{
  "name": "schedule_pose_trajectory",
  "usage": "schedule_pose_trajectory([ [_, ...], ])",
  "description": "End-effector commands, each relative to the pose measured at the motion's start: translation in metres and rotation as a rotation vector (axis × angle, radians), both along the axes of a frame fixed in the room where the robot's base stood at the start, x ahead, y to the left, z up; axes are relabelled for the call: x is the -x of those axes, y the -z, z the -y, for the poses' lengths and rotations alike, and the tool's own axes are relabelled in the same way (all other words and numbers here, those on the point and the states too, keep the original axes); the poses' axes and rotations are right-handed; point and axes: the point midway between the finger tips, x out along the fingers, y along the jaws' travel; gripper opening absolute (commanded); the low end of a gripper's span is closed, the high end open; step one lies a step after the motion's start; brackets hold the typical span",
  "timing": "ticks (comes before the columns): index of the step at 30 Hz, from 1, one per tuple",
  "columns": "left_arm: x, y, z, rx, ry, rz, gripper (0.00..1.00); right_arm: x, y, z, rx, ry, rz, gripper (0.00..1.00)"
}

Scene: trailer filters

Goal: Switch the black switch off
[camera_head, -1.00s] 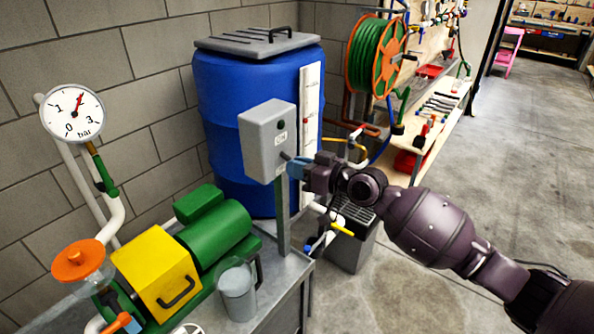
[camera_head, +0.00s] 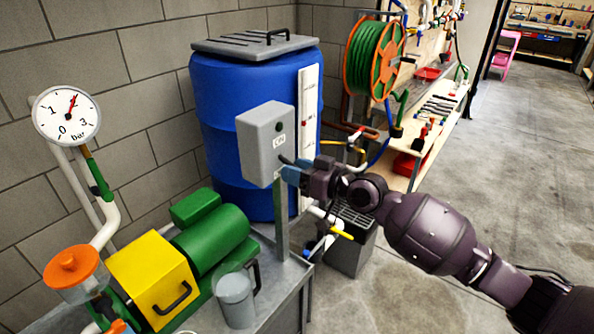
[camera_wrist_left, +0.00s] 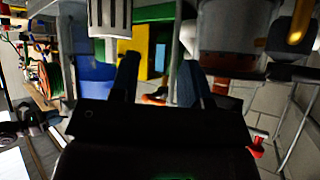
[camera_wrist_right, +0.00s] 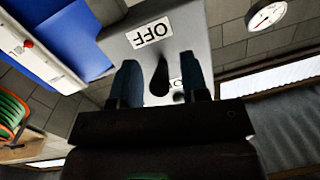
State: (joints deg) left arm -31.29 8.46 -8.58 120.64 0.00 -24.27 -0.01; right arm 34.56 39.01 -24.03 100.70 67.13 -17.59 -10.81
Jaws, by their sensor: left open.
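The grey switch box (camera_head: 265,143) stands on a post at the back of the metal bench. It carries a dark round button and a small label. In the right wrist view the black switch (camera_wrist_right: 160,78) is a lever sticking out of the box face (camera_wrist_right: 200,38), with an OFF label (camera_wrist_right: 152,32) beyond it and another label partly hidden. My right gripper (camera_head: 289,174) is at the box's right side. Its blue fingers (camera_wrist_right: 159,68) are apart, one on each side of the lever, with visible gaps. My left gripper (camera_wrist_left: 158,75) is open and empty, away from the box.
A blue barrel (camera_head: 240,105) stands behind the box. A green and yellow pump (camera_head: 157,276), a grey cup (camera_head: 235,300) and a pressure gauge (camera_head: 67,115) are to the left. A hose reel (camera_head: 373,58) is at the back. The floor on the right is clear.

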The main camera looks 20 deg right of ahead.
Motion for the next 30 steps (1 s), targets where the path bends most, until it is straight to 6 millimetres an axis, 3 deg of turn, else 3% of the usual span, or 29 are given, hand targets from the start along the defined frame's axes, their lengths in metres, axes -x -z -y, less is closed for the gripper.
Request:
schedule_pose_trajectory([
  [8, 0.000, 0.000, 0.001, 0.002, -0.001, 0.001, 0.43, 0.007, -0.001, 0.008, 0.001, 0.001, 0.001, 0.41],
  [21, 0.002, 0.006, -0.001, -0.004, 0.004, -0.010, 0.43, 0.062, -0.003, 0.057, 0.003, -0.001, -0.003, 0.41],
  [30, 0.001, 0.008, -0.002, -0.009, 0.009, -0.010, 0.43, 0.078, -0.006, 0.072, 0.001, 0.001, -0.001, 0.41],
])
